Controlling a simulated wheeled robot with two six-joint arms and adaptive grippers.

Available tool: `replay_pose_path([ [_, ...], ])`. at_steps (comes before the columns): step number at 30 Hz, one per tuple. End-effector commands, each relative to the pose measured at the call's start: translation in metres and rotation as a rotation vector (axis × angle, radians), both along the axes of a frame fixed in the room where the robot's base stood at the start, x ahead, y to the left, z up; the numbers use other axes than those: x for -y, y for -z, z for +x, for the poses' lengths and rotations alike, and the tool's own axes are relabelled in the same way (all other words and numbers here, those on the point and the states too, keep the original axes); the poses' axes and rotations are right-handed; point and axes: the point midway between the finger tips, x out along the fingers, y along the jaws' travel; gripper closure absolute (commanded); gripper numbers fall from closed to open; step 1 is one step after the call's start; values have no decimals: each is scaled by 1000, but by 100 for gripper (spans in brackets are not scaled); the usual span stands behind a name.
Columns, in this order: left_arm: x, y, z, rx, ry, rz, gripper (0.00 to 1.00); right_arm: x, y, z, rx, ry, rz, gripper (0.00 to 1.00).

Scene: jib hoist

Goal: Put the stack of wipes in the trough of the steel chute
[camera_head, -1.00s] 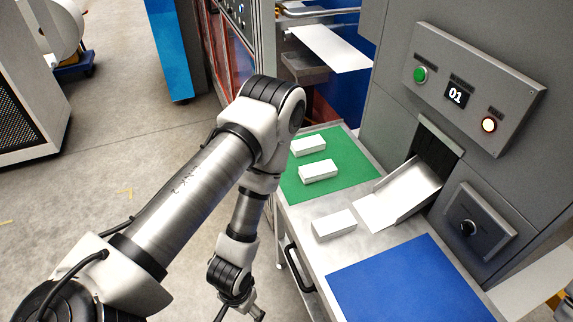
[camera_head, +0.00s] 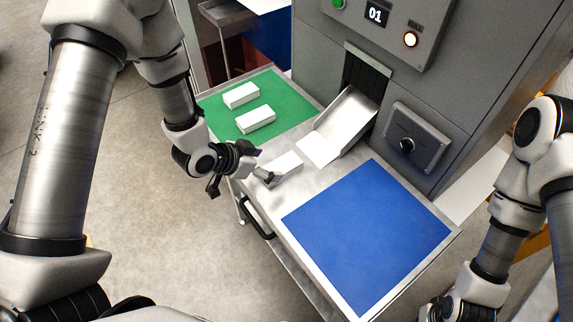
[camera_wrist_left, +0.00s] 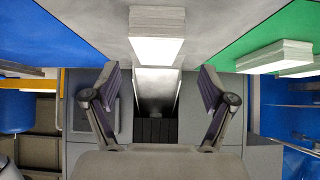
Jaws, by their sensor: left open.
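A white stack of wipes (camera_head: 287,162) lies on the bare steel tabletop between the green and blue mats. It also shows at the top of the left wrist view (camera_wrist_left: 157,30). The steel chute (camera_head: 325,140) slopes down from an opening in the grey machine, behind and right of this stack; its trough looks empty. My left gripper (camera_head: 241,184) is open and empty, at the table's front edge just left of the stack. One finger overlaps the stack's near end in the head view; I cannot tell whether they touch. My right gripper is out of view.
Two more white stacks lie on the green mat (camera_head: 285,122). The blue mat (camera_head: 365,240) is bare. The grey machine (camera_head: 440,85) with a control panel and a knob box (camera_head: 416,140) stands behind the table. A black handle (camera_head: 258,220) sticks out in front.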

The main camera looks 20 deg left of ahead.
Motion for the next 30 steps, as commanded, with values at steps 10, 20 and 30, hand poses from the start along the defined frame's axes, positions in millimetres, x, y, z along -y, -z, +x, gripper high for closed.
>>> replay_pose_path([
  [10,30,33,31,-5,1,0,17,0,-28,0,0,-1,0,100],
  [20,34,43,37,-3,-1,-1,27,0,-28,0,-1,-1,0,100],
  [30,34,43,36,-3,-1,-1,89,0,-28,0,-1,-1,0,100],
])
